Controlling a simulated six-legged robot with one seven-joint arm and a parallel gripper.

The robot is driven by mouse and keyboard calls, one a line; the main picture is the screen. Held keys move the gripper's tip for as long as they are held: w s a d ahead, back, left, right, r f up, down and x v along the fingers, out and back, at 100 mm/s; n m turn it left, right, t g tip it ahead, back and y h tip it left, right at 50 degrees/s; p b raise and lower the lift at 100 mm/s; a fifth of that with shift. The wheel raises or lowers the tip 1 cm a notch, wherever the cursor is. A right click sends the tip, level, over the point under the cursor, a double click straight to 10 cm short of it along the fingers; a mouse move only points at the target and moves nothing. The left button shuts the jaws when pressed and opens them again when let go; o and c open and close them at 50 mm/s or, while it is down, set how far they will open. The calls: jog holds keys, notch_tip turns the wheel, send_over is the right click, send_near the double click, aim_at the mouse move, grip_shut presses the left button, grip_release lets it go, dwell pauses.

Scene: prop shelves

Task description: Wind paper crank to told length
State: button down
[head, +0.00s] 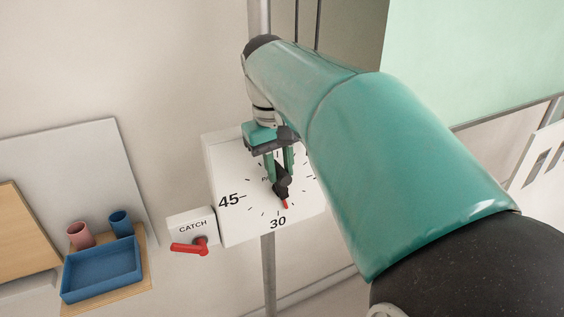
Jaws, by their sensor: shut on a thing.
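A white box with a dial face (235,222) stands on a grey post in the head view. Its marks read 45 at left and 30 at the bottom. A dark crank (281,190) with a red tip sits on the dial, the tip pointing down near the 30. My gripper (279,176) has its green fingers shut on the dark crank piece. My arm and gripper hide the upper and right parts of the dial. A small white CATCH box (190,222) with a red lever (188,247) is at the dial's left; the lever lies about level.
A blue tray (102,271), a pink cup (79,235) and a blue cup (121,223) stand on a wooden board at lower left. A pale green panel (480,60) is at upper right. A white slotted piece (540,165) is at the right edge.

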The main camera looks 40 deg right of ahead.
jog(key=w+a+f+g+h, duration=0.2)
jog(key=a+f+h, duration=0.5)
jog(key=f+h, duration=0.2)
jog(key=shift+a+f+g+h, duration=0.3)
jog(key=shift+a+f, duration=0.05)
jog(key=shift+f, duration=0.05)
dwell(0.4)
jog(key=shift+w, duration=0.1)
jog(key=c, duration=1.2)
grip_release()
